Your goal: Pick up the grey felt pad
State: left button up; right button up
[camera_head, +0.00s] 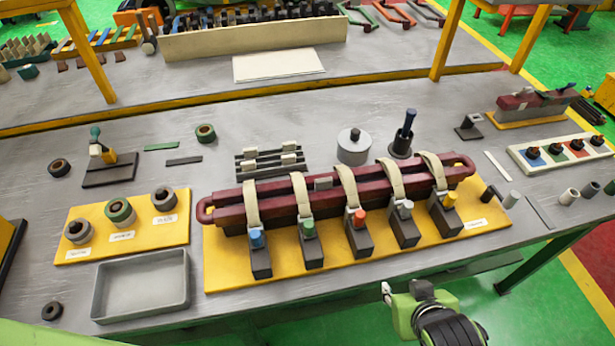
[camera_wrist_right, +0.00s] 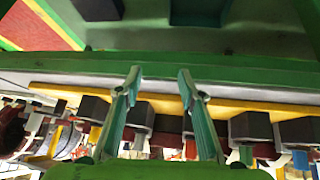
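I cannot tell for certain which item is the grey felt pad. A flat dark grey strip (camera_head: 183,160) lies on the bench beside a green strip (camera_head: 161,147), and a small grey block (camera_head: 323,183) sits on the dark red coil (camera_head: 280,200). My right gripper (camera_head: 386,292) is in front of the bench's front edge, low and away from these. In the right wrist view its two fingers (camera_wrist_right: 158,84) stand apart with nothing between them. My left gripper is not in view.
The coil lies along a yellow plate (camera_head: 225,275) with several strapped clamps. A grey tray (camera_head: 140,285) and a yellow board (camera_head: 75,250) with rings are at left. A grey cylinder (camera_head: 354,150) and a dark cup (camera_head: 400,148) stand behind the coil. Bare bench shows at the back.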

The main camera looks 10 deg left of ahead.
jog(key=w+a+r+t+y, duration=0.1)
jog(key=w+a+r+t, duration=0.35)
jog(key=a+r, duration=0.3)
jog(key=n+t+y, duration=0.2)
jog(key=y, duration=0.1)
send_near(325, 183)
jog(key=shift+p+x, duration=1.9)
jog(key=shift+x, duration=2.7)
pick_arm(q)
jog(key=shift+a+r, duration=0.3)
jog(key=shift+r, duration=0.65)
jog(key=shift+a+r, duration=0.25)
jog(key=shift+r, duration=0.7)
pick_arm(e)
jog(key=c, duration=0.5)
